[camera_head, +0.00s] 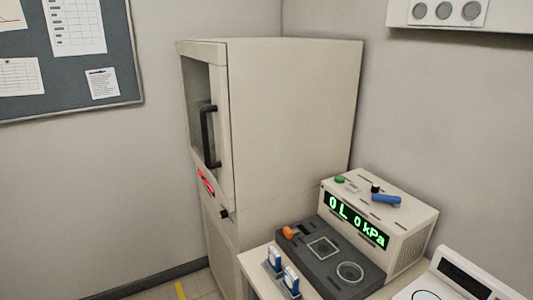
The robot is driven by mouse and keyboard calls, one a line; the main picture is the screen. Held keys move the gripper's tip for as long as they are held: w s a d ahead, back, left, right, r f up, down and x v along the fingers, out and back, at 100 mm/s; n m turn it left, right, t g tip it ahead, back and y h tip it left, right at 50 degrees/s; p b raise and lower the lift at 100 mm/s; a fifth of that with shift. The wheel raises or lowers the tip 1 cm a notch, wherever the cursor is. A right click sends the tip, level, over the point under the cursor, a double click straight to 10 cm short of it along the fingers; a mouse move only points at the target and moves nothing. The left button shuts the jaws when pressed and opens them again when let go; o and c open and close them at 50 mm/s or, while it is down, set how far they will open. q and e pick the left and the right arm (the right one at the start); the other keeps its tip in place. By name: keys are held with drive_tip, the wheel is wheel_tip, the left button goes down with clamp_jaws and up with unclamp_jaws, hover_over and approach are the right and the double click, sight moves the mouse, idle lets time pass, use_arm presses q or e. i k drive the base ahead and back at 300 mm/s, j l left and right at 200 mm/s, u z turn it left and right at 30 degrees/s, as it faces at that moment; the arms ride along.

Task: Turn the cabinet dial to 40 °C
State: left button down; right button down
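The tall beige cabinet (290,120) stands in the corner, with its door side facing left and seen at a steep angle. Its door has a window and a black vertical handle (208,136), and the door looks shut. A small red lit display (206,182) sits below the door, too slanted and small to read. A small black dial (225,214) is below and to the right of the display; its setting cannot be read. Neither of my grippers is in view.
A table at the lower right holds a beige instrument (408,250) with a green display, a dark tray (318,286) and two blue-and-white items (282,272). Another white device (460,280) is at the right edge. A notice board (110,50) hangs left. Floor shows left of the cabinet.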

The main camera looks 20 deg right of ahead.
sight(223, 214)
drive_tip(key=z, duration=0.2)
drive_tip(key=i+j+z, duration=0.15)
drive_tip(key=i+z, duration=0.15)
drive_tip(key=z, duration=0.2)
drive_tip(key=i+j+z, duration=0.25)
drive_tip(key=z, duration=0.2)
